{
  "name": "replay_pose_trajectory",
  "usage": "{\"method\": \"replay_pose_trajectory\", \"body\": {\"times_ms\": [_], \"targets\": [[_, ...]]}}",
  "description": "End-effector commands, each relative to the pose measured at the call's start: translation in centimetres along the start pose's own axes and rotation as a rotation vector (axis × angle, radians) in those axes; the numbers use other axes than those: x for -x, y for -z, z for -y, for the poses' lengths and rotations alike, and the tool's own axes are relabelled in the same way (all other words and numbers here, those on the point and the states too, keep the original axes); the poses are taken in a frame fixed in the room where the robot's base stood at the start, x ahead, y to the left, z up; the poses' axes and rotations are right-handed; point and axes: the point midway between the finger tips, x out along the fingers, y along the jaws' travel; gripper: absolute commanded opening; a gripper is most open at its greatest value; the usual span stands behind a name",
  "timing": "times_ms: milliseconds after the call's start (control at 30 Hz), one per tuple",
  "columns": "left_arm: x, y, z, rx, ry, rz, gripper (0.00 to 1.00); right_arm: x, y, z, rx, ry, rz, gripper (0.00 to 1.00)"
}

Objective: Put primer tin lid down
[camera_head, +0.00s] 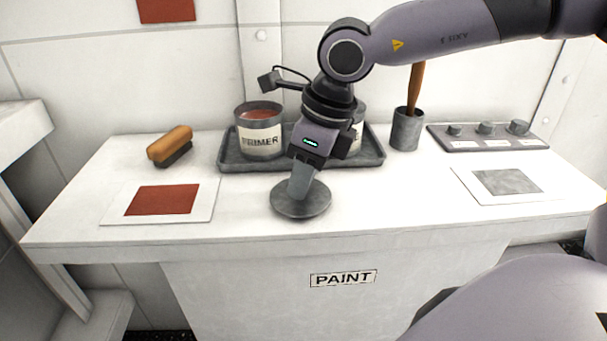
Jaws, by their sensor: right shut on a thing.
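The primer tin lid (301,201) is a round dark grey disc over the front middle of the white table. My right gripper (303,184) comes down from above and is shut on the lid's upper side; the fingertips hide the grip itself. The lid looks level and at or very near the table top; I cannot tell whether it touches. The primer tin (260,138), labelled PRIMER, stands open on the grey tray (232,164) with red-brown paint showing inside. My left gripper is not in view.
A second tin (358,130) stands on the tray, partly hidden by my gripper. A brush (170,146) and a red sample card (161,201) lie left. A grey cup (407,130) with a handle, a knob panel (487,136) and a grey sample card (510,182) are right. Table around the lid is clear.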

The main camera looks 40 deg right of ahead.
Motion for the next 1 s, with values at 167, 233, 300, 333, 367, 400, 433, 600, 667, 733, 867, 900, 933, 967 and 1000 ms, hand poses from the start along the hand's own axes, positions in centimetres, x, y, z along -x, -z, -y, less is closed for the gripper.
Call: {"method": "replay_pose_trajectory", "body": {"times_ms": [167,233,300,333,367,400,433,600,667,733,867,900,933,967,1000], "targets": [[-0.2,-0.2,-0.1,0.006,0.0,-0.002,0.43,-0.2,0.1,0.0,0.0,0.001,0.0,0.0],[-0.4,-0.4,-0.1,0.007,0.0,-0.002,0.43,-0.4,0.1,0.0,0.0,0.001,0.0,0.0],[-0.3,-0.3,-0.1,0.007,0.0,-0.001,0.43,-0.2,0.1,0.0,0.0,0.001,-0.001,0.45],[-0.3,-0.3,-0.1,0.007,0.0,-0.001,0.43,-0.2,0.1,0.0,0.0,0.001,-0.001,0.51],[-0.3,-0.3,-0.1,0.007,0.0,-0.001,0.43,-0.2,0.1,0.0,0.0,0.001,-0.001,0.51],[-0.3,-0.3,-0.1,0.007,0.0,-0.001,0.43,-0.2,0.1,0.0,0.0,0.001,-0.001,0.51],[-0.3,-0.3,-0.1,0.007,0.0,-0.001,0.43,-0.2,0.1,0.0,0.0,0.001,-0.001,0.51],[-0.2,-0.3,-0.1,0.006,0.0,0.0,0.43,-0.2,0.1,0.0,0.0,0.001,-0.001,0.51],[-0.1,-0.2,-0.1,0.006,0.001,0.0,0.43,-0.1,0.0,0.0,0.0,0.001,-0.001,0.51],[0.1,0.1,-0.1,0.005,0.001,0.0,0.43,0.3,-0.1,0.0,0.0,0.0,-0.001,0.51],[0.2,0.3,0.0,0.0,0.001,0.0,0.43,2.1,-0.2,0.1,-0.002,0.003,0.005,0.51],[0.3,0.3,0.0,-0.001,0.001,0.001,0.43,2.9,-0.2,0.1,-0.001,0.004,0.006,0.51],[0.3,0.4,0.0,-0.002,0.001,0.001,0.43,3.6,-0.2,0.1,0.0,0.004,0.006,0.51],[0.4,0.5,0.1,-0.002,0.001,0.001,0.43,4.3,-0.2,0.1,-0.001,0.004,0.006,0.51],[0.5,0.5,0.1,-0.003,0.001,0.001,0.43,5.2,-0.2,0.1,-0.002,0.005,0.006,0.51]]}}
